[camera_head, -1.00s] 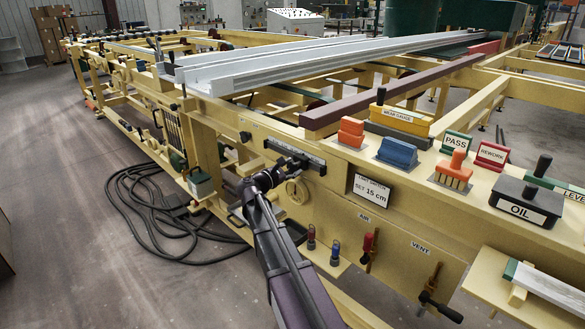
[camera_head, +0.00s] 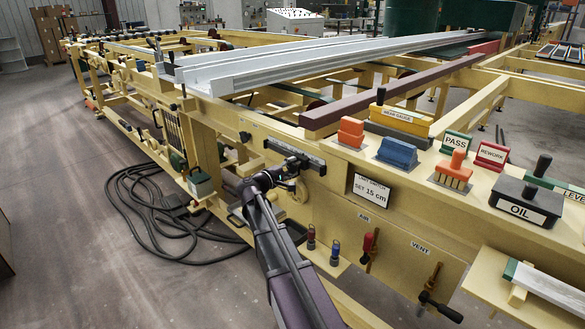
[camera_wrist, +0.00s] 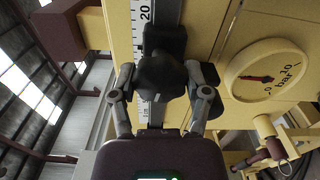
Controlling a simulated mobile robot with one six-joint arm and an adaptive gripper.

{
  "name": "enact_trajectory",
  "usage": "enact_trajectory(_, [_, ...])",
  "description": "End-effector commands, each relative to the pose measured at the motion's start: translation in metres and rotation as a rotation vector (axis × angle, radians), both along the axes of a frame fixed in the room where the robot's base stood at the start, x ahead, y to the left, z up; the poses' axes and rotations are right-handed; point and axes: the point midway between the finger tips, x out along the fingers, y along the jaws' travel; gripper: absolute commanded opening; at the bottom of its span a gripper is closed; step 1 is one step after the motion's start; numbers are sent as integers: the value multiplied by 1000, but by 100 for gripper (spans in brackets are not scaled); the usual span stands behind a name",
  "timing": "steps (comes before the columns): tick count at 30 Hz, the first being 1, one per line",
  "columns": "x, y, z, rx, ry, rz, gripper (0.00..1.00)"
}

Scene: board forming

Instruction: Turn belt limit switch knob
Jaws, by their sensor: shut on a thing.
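The dark limit switch knob (camera_wrist: 163,75) sits in front of a white ruler scale (camera_wrist: 144,18) marked 20 in the wrist view. My gripper (camera_wrist: 162,82) has one finger on each side of the knob and is shut on it. In the head view my gripper (camera_head: 290,177) is at the front panel, just below the dark-edged scale (camera_head: 295,153). There the knob is mostly hidden by my gripper and cannot be made out clearly. A sign (camera_head: 371,191) right of the gripper reads "SET 15 cm".
A round pressure gauge (camera_wrist: 268,70) is on the panel close to the fingers. An oil box (camera_head: 524,206) and coloured blocks sit on the ledge at right. Black hoses (camera_head: 150,205) lie on the floor at left.

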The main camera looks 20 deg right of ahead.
Motion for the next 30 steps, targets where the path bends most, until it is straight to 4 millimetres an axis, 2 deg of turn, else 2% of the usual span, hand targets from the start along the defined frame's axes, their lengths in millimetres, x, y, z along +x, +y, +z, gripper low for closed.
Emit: enact_trajectory(30, [0,0,0,330,-909,1,14])
